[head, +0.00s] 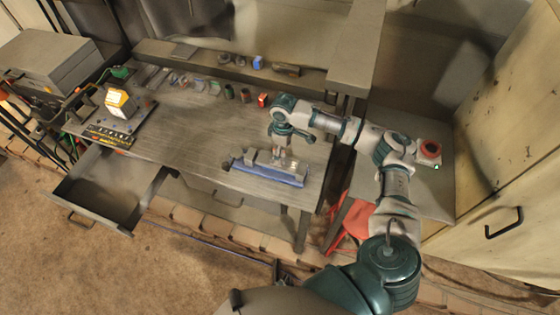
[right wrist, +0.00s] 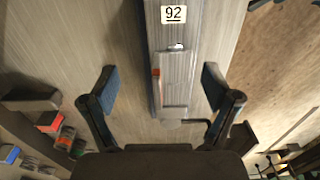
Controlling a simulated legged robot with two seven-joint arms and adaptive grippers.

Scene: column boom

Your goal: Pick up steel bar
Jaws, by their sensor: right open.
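A long grey metal piece (right wrist: 190,60), which looks like the steel bar or its holder, carries a white label reading 92 in the right wrist view. In the head view a grey and blue long object (head: 268,172) lies near the workbench's front right edge. I cannot tell the bar apart from what it rests on. My right gripper (right wrist: 160,85) is open, its two fingers apart on either side of the grey piece, with nothing held. In the head view the right gripper (head: 282,154) points down just above this object. My left gripper is not in view.
The workbench (head: 200,135) has several small items along its back, including a red block (head: 263,100). A lamp-like device (head: 120,102) stands at left above an open drawer (head: 105,185). A red button box (head: 430,150) is at right. The bench's middle is clear.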

